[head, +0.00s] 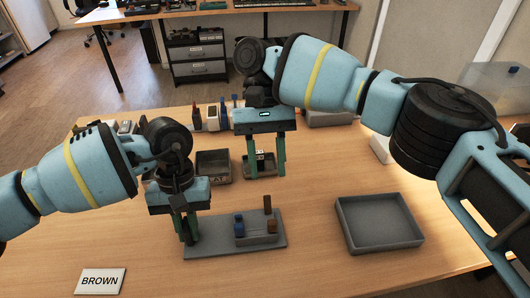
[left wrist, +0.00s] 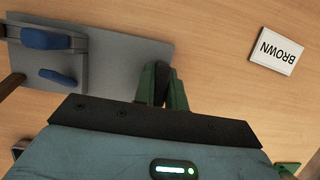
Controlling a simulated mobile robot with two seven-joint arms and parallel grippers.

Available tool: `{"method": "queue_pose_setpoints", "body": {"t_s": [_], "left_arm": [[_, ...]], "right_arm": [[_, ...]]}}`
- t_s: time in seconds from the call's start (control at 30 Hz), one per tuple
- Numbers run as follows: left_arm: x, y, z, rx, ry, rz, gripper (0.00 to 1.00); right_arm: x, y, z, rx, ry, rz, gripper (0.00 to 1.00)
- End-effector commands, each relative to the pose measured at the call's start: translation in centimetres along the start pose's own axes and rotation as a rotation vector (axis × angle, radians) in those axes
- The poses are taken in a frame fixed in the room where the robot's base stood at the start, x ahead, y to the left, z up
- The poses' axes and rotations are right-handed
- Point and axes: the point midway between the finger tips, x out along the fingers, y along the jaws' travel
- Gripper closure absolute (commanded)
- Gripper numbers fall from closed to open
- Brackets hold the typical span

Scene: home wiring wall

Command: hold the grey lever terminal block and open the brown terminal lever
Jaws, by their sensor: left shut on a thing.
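The grey lever terminal block (head: 262,240) sits on a flat grey base plate (head: 205,249). Blue parts (head: 239,226) are at its left, and a low brown part (head: 272,227) is at its right. The brown lever (head: 267,204) stands upright behind that. In the left wrist view, the blue lever (left wrist: 46,39) shows and the brown lever (left wrist: 11,83) is cut off at the edge. My left gripper (head: 190,232) is shut at the plate's left end, on a dark piece there. My right gripper (head: 265,172) is open, behind and above the block.
An empty grey tray (head: 378,241) stands to the right. Small dark bins (head: 214,167) stand behind the plate, one beneath my right gripper. A BROWN card (head: 100,281) lies front left, with clear table around it. Several small items line the back.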

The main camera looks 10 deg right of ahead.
Motion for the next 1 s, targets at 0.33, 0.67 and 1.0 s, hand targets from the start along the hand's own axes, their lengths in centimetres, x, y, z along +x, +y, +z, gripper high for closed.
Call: {"method": "queue_pose_setpoints", "body": {"t_s": [0.33, 0.67, 1.0], "left_arm": [[0.0, 0.0, 0.0, 0.0, 0.0, 0.0, 0.62], [-1.4, 0.1, 0.0, 0.001, 0.002, 0.002, 0.62], [-7.8, 0.1, 0.0, 0.0, 0.003, 0.001, 0.62]], "right_arm": [[0.0, 0.0, 0.0, 0.0, 0.0, 0.0, 0.64], [0.0, 0.0, 0.0, 0.0, 0.0, 0.0, 0.64], [0.0, 0.0, 0.0, 0.0, 0.0, 0.0, 0.64]]}}
